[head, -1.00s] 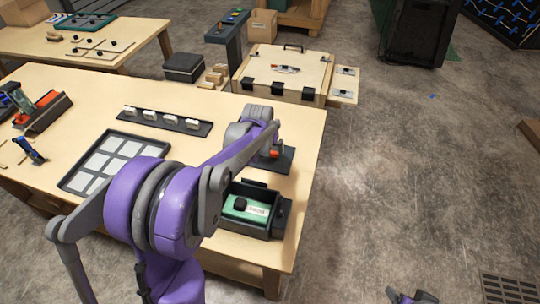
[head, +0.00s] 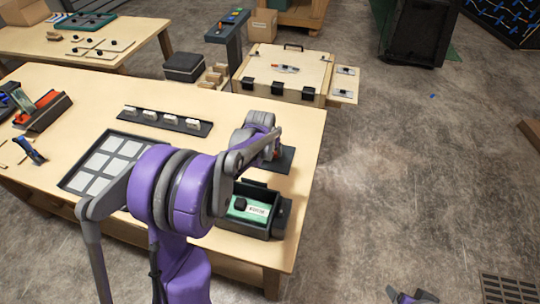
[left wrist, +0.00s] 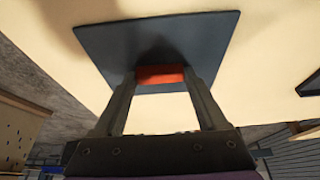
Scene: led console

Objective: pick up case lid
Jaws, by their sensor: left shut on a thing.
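The case lid (head: 284,161) is a dark flat plate with a red-orange grip, near the right edge of the workbench. In the left wrist view the lid (left wrist: 150,38) fills the upper middle, and its red grip (left wrist: 160,75) sits between my fingers. My left gripper (head: 275,152) is shut on that grip, partly hidden by my own arm in the head view. I cannot tell whether the lid touches the bench. The open dark case (head: 283,214) with a green board (head: 245,208) inside stands just nearer. Part of my right gripper (head: 412,297) shows at the bottom edge.
A tray of pale square tiles (head: 68,181) lies left of my arm. A dark strip with several white pieces (head: 195,125) lies behind it. A wooden case (head: 265,70) stands beyond the bench. The floor to the right is mostly open.

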